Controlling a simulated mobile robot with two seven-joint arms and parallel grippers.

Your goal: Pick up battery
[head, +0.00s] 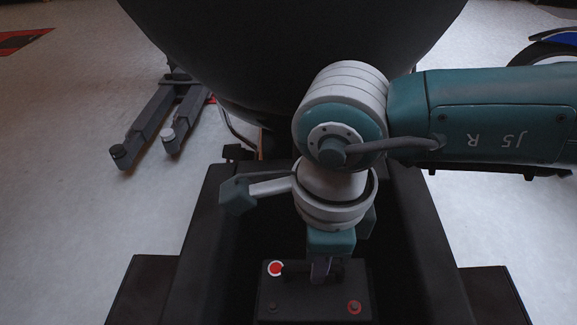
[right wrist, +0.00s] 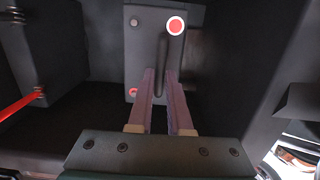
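The battery (head: 327,305) is a dark box with a red and white round mark and a red terminal on top. It sits low inside a dark open compartment in the head view. In the right wrist view the battery (right wrist: 145,50) has a dark raised handle (right wrist: 163,62) along its top. My right gripper (head: 322,268) points down over the battery. In the right wrist view its two fingers (right wrist: 161,85) stand apart, one on each side of the handle, with gaps showing; I cannot tell how deep they reach. My left gripper is in neither view.
The compartment's dark walls (head: 207,255) rise close on both sides of my right gripper. A large dark rounded body (head: 290,40) hangs over the far side. A lift's grey legs (head: 150,125) stand on the pale floor at the left. A red bar (right wrist: 22,105) shows in the right wrist view.

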